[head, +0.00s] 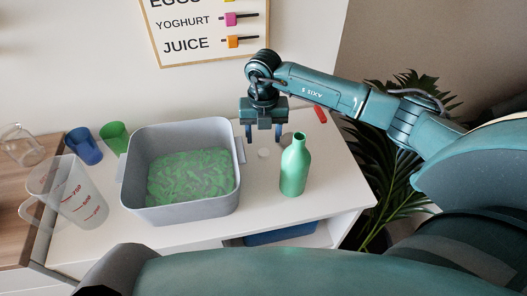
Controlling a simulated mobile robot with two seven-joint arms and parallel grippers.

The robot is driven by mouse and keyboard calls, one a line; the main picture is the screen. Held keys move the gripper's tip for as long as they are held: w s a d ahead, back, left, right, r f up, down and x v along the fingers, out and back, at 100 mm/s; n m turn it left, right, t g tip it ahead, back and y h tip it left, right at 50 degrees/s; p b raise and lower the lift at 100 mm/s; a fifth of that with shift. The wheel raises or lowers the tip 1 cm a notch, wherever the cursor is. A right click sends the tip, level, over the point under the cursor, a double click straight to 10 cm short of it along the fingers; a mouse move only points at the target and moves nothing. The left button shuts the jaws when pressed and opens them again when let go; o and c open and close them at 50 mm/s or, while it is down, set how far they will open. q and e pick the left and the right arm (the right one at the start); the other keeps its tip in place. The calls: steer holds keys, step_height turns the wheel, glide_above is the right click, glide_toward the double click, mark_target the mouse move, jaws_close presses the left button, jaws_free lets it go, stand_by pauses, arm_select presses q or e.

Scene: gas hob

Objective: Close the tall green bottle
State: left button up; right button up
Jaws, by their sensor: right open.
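The tall green bottle (295,170) stands upright on the white table, right of the grey tub. Its neck points up and I see no separate cap on it. A small pale round disc (263,153), possibly a cap, lies on the table left of the bottle. My right gripper (263,138) points down above and just behind this disc, to the left of the bottle's neck. Its two blue fingers are apart with nothing visible between them. The gripper seems clear of the bottle. My left gripper is not in view.
The grey tub (128,170) holds green and grey contents. A clear measuring jug (75,190), blue cup (84,147), green cup (115,138) and clear glass (22,145) stand left. A red object (320,115) lies at the back right, near a plant (380,165).

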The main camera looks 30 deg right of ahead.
mark_target(264, 152)
steer(key=shift+s+a+f+p, duration=0.15)
steer(key=shift+f+p, duration=0.35)
steer(key=shift+f, duration=2.15)
steer(key=shift+c, duration=0.4)
steer(key=c, duration=1)
steer(key=shift+o, duration=0.2)
step_height(264, 152, up, 10)
steer(key=shift+b, duration=0.45)
